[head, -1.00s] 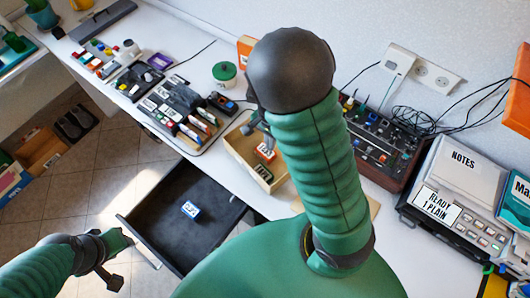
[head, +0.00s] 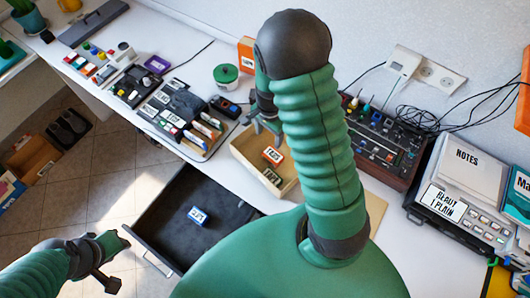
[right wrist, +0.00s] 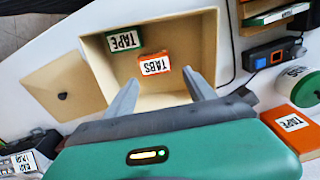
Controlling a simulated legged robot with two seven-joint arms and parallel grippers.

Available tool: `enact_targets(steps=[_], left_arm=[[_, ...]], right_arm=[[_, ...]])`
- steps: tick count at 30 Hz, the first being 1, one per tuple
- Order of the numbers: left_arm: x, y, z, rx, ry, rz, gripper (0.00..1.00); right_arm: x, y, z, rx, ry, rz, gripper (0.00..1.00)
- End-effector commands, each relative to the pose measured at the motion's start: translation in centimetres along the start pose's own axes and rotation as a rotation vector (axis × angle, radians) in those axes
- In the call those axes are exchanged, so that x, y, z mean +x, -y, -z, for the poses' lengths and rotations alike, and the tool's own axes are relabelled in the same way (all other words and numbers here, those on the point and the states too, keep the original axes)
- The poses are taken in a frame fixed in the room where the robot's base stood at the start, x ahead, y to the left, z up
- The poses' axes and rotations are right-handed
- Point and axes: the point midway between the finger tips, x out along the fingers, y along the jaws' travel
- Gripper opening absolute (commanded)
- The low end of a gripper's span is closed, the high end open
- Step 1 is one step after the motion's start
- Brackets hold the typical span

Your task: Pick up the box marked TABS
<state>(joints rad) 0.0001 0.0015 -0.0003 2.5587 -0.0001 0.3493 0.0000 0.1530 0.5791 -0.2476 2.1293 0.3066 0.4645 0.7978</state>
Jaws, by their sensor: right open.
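The box marked TABS (right wrist: 155,65) is orange-red with a white label. It lies in a shallow tan tray (right wrist: 92,48), beside a green box marked TAPE (right wrist: 124,41). In the head view the red box (head: 272,155) shows in the tray (head: 243,147) on the desk. My right gripper (right wrist: 162,84) is open and empty, its fingers pointing toward the TABS box from either side, apart from it.
An open dark drawer (head: 225,215) below the desk holds a blue-and-white box (head: 198,216). An orange box marked TAPE (right wrist: 290,119) stands near the tray. A mixer (head: 385,150) and a device with notes (head: 455,190) are at the right. An organizer (head: 180,115) stands left of the tray.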

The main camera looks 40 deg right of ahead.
Motion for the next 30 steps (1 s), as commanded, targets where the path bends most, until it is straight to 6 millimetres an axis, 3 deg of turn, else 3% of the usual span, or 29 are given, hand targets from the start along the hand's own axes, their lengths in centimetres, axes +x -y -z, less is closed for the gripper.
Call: enact_targets(steps=[1, 6, 9, 14, 22, 30], left_arm=[[0.3, 0.0, -0.1, 0.000, 0.001, 0.000, 0.36], [0.6, 0.0, -0.2, 0.000, 0.001, 0.000, 0.36], [0.7, 0.0, -0.2, 0.000, 0.001, 0.000, 0.36], [0.6, 0.0, -0.2, 0.001, 0.001, 0.000, 0.36], [0.2, 0.0, -0.1, 0.000, 0.000, 0.000, 0.36], [0.2, 0.0, -0.1, 0.000, 0.001, 0.000, 0.36]], right_arm=[[1.5, -0.4, 0.1, 0.005, 0.003, -0.006, 0.71], [6.0, -0.4, 0.2, 0.004, 0.004, -0.003, 0.93], [8.2, -0.2, 0.2, 0.003, 0.004, -0.005, 0.94], [9.8, -0.1, 0.1, 0.003, 0.001, -0.004, 0.94], [14.1, -0.3, 0.4, 0.002, 0.001, -0.003, 0.94], [14.6, -0.1, 0.5, 0.002, 0.000, -0.001, 0.92]])
